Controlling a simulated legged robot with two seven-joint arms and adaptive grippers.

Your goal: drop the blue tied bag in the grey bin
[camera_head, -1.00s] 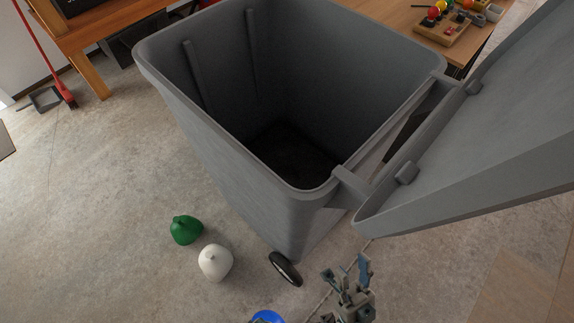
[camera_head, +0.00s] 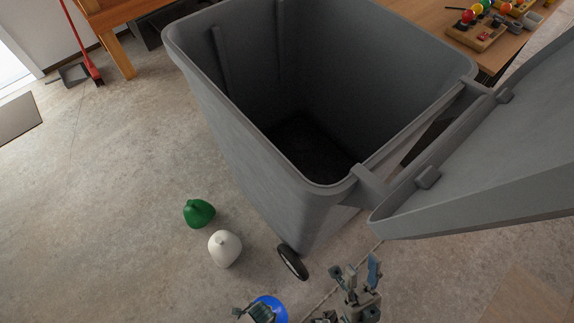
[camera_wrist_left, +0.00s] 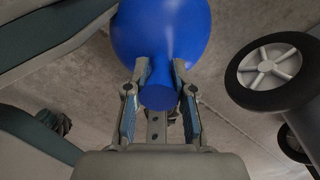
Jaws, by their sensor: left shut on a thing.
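The blue tied bag (camera_head: 274,305) shows at the bottom edge of the head view, partly cut off. My left gripper (camera_head: 256,313) is at the bag, and in the left wrist view its two fingers (camera_wrist_left: 158,98) are closed on the neck of the blue bag (camera_wrist_left: 160,30). The large grey bin (camera_head: 255,165) stands beyond with its lid (camera_head: 490,150) swung open to the right and its inside dark. The bag is in front of the bin, outside it. My right gripper (camera_head: 358,274) is at the bottom, right of the bag, with its fingers apart and empty.
A green tied bag (camera_head: 199,213) and a white tied bag (camera_head: 225,248) lie on the floor left of the bin. A bin wheel (camera_head: 292,262) is near my grippers. A wooden table (camera_head: 430,12) stands behind right.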

